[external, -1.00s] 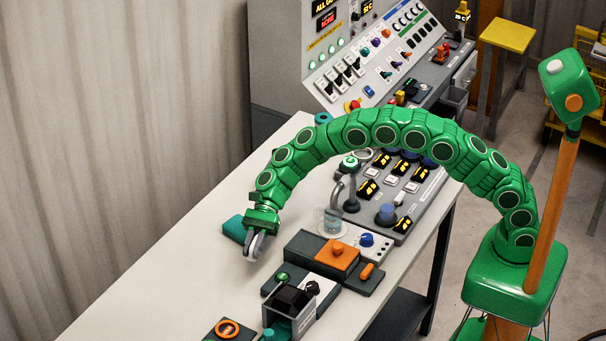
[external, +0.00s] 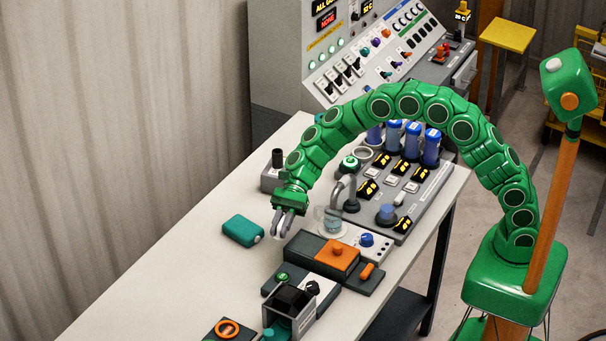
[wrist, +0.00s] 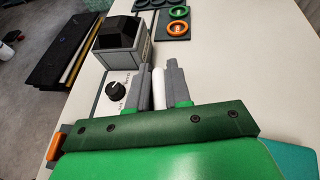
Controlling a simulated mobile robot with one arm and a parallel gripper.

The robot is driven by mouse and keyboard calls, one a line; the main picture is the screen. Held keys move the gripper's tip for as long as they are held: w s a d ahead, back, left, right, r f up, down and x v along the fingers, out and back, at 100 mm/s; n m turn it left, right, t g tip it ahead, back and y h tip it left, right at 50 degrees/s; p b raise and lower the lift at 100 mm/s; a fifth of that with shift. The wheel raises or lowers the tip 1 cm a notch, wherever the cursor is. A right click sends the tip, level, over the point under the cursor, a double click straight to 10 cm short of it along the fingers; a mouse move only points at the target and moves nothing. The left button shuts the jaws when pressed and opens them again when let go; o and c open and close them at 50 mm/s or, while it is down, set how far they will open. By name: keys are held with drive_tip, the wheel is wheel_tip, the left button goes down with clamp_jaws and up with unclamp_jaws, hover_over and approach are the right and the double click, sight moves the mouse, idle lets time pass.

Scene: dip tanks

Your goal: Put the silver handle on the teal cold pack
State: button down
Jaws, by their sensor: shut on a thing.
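The teal cold pack (external: 241,230) lies on the bench, with a pale knob at its right end. Part of it shows at the lower right of the wrist view (wrist: 292,160). My gripper (external: 284,232) is above the bench, to the right of the cold pack and apart from it. In the wrist view my gripper (wrist: 159,90) is shut on a pale rod (wrist: 158,86) between its two grey fingers. I cannot tell whether this rod is the silver handle; its lower end is hidden by my gripper.
A glass beaker (external: 331,222) and a bent silver tap (external: 345,188) stand close to the right of my gripper. An orange-topped block (external: 337,255) and a dark box (external: 291,305) are nearer the front. The left side of the bench is clear.

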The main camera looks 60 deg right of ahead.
drive_tip(key=w+d+r+m+t, duration=0.25)
drive_tip(key=w+d, duration=0.25)
drive_tip(key=d, duration=0.6)
hover_over(239, 229)
drive_tip(key=s, duration=0.1)
drive_tip(key=f, duration=0.8)
drive_tip(key=shift+d+f, duration=0.2)
drive_tip(key=shift+w+a+f, duration=0.15)
drive_tip(key=shift+w+f, duration=0.1)
drive_tip(key=shift+f, duration=0.05)
drive_tip(key=shift+f, duration=0.1)
drive_tip(key=shift+w+a+f, duration=0.1)
drive_tip(key=shift+w+f, duration=0.05)
drive_tip(key=shift+f, duration=1.5)
drive_tip(key=shift+f, duration=0.1)
